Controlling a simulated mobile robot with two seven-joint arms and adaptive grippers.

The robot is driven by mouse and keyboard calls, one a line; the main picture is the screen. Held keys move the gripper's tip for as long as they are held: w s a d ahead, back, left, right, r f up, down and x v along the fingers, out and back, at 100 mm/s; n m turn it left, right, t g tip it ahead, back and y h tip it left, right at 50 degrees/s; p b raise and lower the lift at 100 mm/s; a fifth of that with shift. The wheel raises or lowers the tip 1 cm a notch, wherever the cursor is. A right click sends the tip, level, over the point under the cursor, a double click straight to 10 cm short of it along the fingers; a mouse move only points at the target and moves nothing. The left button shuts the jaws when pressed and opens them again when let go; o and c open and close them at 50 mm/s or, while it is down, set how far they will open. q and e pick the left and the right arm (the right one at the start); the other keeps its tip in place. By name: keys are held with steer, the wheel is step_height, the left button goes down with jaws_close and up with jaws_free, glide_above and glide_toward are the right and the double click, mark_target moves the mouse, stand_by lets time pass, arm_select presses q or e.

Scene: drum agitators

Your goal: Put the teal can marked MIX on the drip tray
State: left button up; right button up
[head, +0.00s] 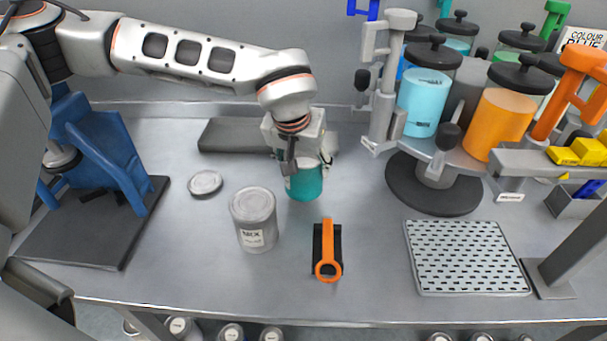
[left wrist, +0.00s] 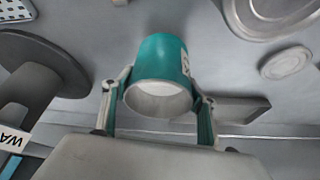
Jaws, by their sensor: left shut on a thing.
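The teal can (head: 305,184) is near the back middle of the bench in the head view. My left gripper (head: 308,165) comes from above and is shut on it. In the left wrist view the teal can (left wrist: 163,62) sits between the two fingers of my left gripper (left wrist: 158,100), its pale round end facing the camera. Its label is only partly seen at the edge, and the word cannot be read. I cannot tell whether its base touches the bench. The perforated drip tray (head: 466,258) lies empty at the front right. My right gripper is not in view.
A grey tin (head: 254,220) stands left of the can, with a round lid (head: 205,183) behind it. An orange-handled tool (head: 327,250) lies in front. The drum carousel (head: 435,185) stands at right. Bare bench lies between the orange tool and the tray.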

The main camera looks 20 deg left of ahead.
arm_select(q)
steer(key=shift+f, duration=1.4)
steer(key=shift+f, duration=0.2)
steer(key=o, duration=1.4)
